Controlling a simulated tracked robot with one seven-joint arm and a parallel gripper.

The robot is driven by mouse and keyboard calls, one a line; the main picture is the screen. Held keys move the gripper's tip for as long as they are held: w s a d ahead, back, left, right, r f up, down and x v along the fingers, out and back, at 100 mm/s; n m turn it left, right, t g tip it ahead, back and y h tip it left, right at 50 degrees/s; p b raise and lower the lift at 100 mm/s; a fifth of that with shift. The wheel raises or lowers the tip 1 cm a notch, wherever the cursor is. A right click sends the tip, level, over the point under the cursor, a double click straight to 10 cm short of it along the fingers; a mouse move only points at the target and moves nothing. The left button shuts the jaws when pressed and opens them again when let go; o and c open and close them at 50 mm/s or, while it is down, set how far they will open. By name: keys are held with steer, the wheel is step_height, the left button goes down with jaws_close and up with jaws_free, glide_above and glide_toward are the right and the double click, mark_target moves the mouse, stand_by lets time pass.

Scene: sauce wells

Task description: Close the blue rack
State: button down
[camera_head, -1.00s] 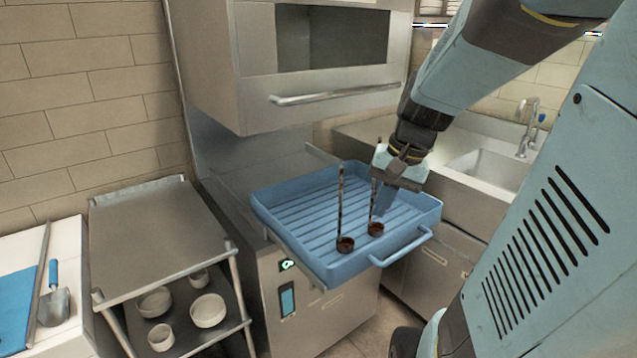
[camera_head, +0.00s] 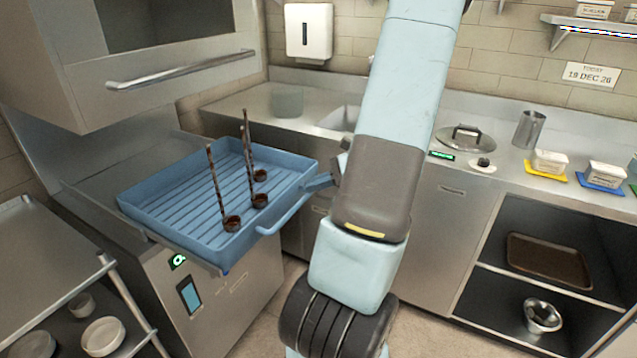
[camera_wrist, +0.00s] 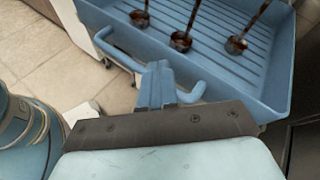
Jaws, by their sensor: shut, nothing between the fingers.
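The blue rack (camera_head: 165,193) is a ribbed tray pulled out from the steel machine. Its front handle (camera_head: 283,217) faces toward my arm. Several brown ladles stand in it, one in the front corner (camera_head: 232,223) and others behind it. In the wrist view the rack (camera_wrist: 240,72) fills the upper right and its bar handle (camera_wrist: 125,58) crosses in front. My gripper (camera_wrist: 158,72) is shut and empty, with its fingertips close to the handle and front wall. I cannot tell whether they touch. In the head view my gripper (camera_head: 318,182) is partly hidden by my arm.
A steel cart (camera_head: 60,265) with white bowls stands at the lower left. The machine's hood with a bar handle (camera_head: 180,70) is above the rack. A counter (camera_head: 470,180) with a pot lid and tubs runs along the right, over open shelves.

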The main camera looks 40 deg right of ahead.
steer(key=s+d+f+m+t+h, duration=0.25)
steer(key=d+m+t, duration=0.2)
steer(key=d, duration=0.25)
steer(key=s+d+f+m+t+h, duration=0.2)
steer(key=s+d+f+m+t, duration=0.15)
steer(key=d+m, duration=0.2)
steer(key=d+x, duration=0.1)
steer(key=x, duration=1.3)
steer(key=shift+w+t, duration=0.3)
